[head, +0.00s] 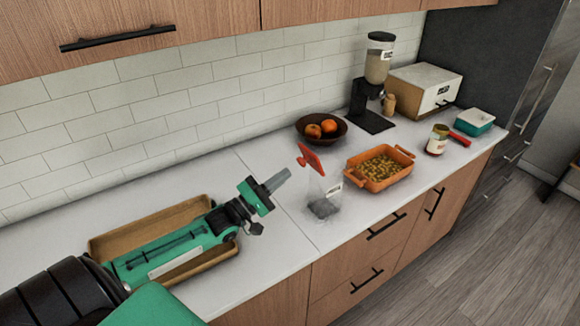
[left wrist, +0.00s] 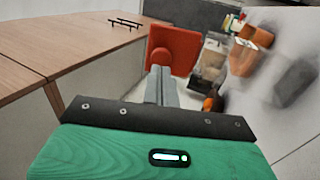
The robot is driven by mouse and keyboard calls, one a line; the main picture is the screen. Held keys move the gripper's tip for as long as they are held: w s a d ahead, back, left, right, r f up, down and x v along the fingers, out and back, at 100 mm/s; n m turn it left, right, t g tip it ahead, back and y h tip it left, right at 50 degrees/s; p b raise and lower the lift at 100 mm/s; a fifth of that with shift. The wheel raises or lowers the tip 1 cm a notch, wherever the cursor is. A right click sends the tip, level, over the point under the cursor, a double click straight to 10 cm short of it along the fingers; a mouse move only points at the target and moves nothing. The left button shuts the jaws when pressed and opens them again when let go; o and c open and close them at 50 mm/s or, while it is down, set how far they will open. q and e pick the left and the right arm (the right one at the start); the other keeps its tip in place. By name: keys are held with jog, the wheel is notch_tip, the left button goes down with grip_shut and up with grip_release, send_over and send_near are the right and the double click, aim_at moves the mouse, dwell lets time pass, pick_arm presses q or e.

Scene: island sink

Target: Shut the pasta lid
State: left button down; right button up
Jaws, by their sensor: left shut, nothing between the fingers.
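The pasta container (head: 323,203) is a clear upright box with a label, standing on the white counter with some grey content low inside. Its orange-red lid (head: 309,158) is open, tilted up above the container's left side. The lid also shows large in the left wrist view (left wrist: 178,45), just beyond the fingers. My left gripper (head: 278,180) is shut and empty, to the left of the container, pointing toward the lid. Its fingers show together in the left wrist view (left wrist: 161,76). I cannot tell whether they touch the lid. My right gripper is not in view.
An orange dish of pasta (head: 380,170) stands right of the container. A fruit bowl (head: 320,129) and a dispenser (head: 374,85) stand behind. A wooden tray (head: 110,240) lies under my left arm. The counter's front edge is close to the container.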

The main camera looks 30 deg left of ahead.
aim_at(300, 163)
pick_arm(q)
jog(key=shift+p+x, duration=0.35)
jog(key=shift+x, duration=0.75)
jog(key=shift+w+d+r, duration=0.2)
jog(key=shift+w, duration=0.15)
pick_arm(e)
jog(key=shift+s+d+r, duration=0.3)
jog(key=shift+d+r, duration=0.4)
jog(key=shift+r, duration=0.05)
